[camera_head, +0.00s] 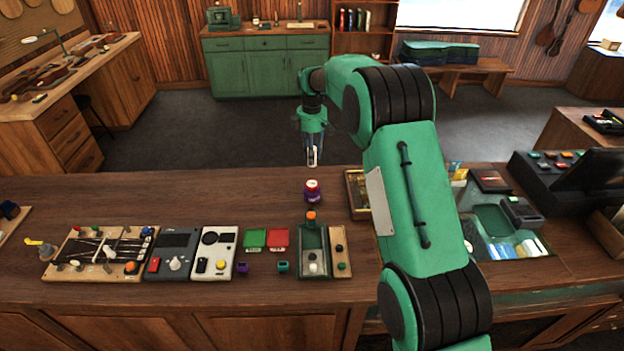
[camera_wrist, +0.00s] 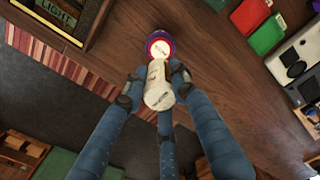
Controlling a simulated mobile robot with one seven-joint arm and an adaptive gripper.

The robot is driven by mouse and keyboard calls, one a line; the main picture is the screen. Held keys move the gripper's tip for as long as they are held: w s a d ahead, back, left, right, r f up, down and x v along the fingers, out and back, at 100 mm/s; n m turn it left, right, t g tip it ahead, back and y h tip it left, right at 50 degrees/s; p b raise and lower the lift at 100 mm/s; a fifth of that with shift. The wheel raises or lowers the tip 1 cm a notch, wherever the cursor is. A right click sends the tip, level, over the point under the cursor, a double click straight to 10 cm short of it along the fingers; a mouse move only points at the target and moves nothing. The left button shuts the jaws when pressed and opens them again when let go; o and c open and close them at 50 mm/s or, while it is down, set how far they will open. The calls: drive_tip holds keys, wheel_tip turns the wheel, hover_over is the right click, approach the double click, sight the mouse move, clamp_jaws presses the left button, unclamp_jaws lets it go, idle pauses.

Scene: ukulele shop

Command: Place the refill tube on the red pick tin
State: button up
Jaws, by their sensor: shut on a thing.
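My gripper (camera_head: 313,160) is shut on the refill tube (camera_wrist: 158,92), a pale cream cylinder with small print. The tube also shows between the fingers in the head view (camera_head: 313,155). The red pick tin (camera_head: 312,184) is round and appears stacked on a purple tin (camera_head: 312,196) on the counter. In the wrist view the red tin's white-labelled top (camera_wrist: 160,49) lies just beyond the tube's far end. In the head view the tube hangs above and slightly behind the stack, with a gap. The fingers hide part of the tube.
Just in front of the stack is an orange-topped piece (camera_head: 310,217) by a green tray (camera_head: 314,262). Flat green (camera_head: 255,238) and red (camera_head: 278,237) pieces lie left of it. A framed display box (camera_head: 356,190) stands right of the stack. The counter left of the stack is clear.

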drive_tip(key=shift+f, duration=2.75)
drive_tip(key=shift+f, duration=0.15)
drive_tip(key=shift+f, duration=1.7)
drive_tip(key=shift+f, duration=0.1)
drive_tip(key=o, duration=1.2)
drive_tip(key=shift+c, duration=0.2)
wheel_tip(320, 180, up, 12)
